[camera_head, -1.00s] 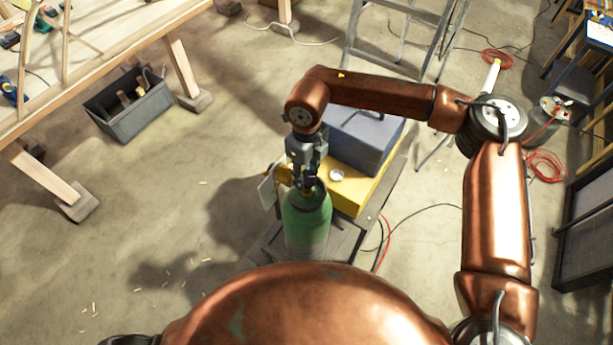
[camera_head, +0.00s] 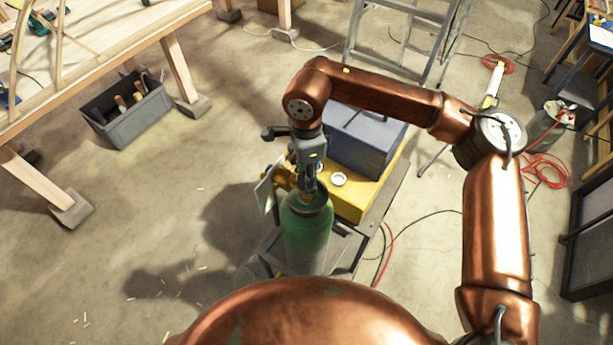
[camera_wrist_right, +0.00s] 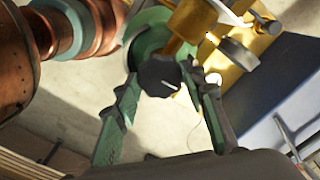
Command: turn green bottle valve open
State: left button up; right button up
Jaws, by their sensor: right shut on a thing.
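The green bottle (camera_head: 308,240) stands upright in front of my body, at the near side of a small cart. In the right wrist view its green top (camera_wrist_right: 150,40) shows behind a brass valve body (camera_wrist_right: 188,25). The black valve knob (camera_wrist_right: 158,75) has a white mark on its face. My right gripper (camera_wrist_right: 160,84) is shut on the knob, with one finger on each side of it. In the head view my right gripper (camera_head: 306,184) reaches down onto the bottle's top and hides most of the valve there. My left gripper is in neither current view.
A yellow box (camera_head: 355,195) and a blue-grey box (camera_head: 365,140) stand close behind and right of the bottle. A workbench (camera_head: 100,50) is at upper left, with a grey crate (camera_head: 130,125) by it. A ladder (camera_head: 395,50) stands behind. Floor left of the bottle is mostly clear.

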jog(key=n+b, duration=0.1)
jog(key=n, duration=0.3)
jog(key=shift+n+b, duration=0.3)
jog(key=shift+n, duration=0.1)
dwell(0.5)
jog(key=o, duration=1.2)
jog(key=shift+c, duration=0.2)
jog(key=shift+r, duration=0.1)
notch_tip(320, 180, up, 12)
